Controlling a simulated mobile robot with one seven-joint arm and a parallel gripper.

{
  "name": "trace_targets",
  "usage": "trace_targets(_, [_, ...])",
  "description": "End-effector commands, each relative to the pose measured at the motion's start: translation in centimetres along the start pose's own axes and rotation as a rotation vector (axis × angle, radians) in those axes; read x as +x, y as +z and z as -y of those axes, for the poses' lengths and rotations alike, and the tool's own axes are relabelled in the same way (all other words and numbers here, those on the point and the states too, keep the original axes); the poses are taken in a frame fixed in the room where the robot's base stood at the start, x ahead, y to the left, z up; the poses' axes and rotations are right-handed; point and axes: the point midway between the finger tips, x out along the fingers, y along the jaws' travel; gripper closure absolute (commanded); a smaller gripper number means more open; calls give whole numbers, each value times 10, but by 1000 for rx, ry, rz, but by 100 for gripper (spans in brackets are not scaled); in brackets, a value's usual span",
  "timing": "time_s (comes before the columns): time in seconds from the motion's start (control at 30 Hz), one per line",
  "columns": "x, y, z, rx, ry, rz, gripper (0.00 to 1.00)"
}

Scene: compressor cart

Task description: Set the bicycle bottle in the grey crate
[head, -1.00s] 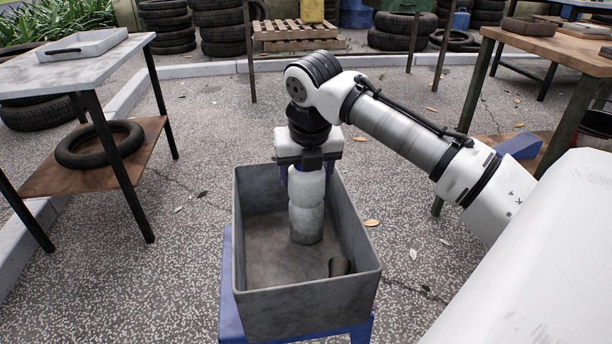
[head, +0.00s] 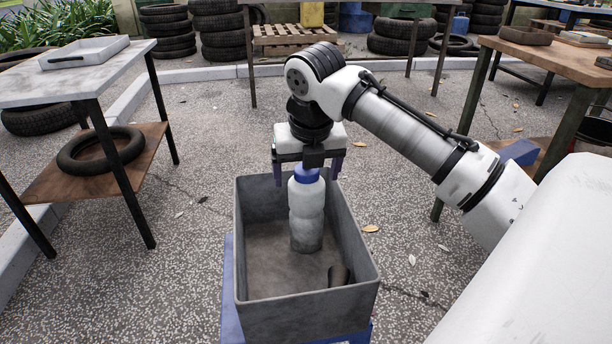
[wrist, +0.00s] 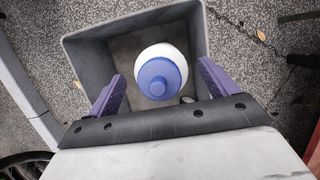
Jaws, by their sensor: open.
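The bicycle bottle (head: 306,214) is pale with a blue cap and stands upright on the floor of the grey crate (head: 308,308), near its far end. In the wrist view the bottle (wrist: 160,75) shows from above, inside the crate (wrist: 85,50). My gripper (head: 308,176) is above the bottle, with its purple fingers spread wide on either side of the cap and apart from it. The fingers also show open in the wrist view (wrist: 158,90). Nothing is held.
A small dark cup-like object (head: 338,275) lies in the crate's near right part. The crate rests on a blue stand (head: 230,300). A table with a grey tray (head: 85,52) stands at left, and a wooden workbench (head: 560,50) at right.

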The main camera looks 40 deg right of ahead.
Motion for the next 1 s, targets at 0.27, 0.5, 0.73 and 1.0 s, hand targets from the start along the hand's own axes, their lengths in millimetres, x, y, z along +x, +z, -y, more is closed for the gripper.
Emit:
trace_targets(0.27, [-63,2,0,0,2,0,15])
trace_targets(0.5, [-85,1,0,0,1,0,15])
trace_targets(0.73, [-86,0,0,0,0,-1,15])
trace_targets(1.0, [-86,10,-24,-16,17,32,15])
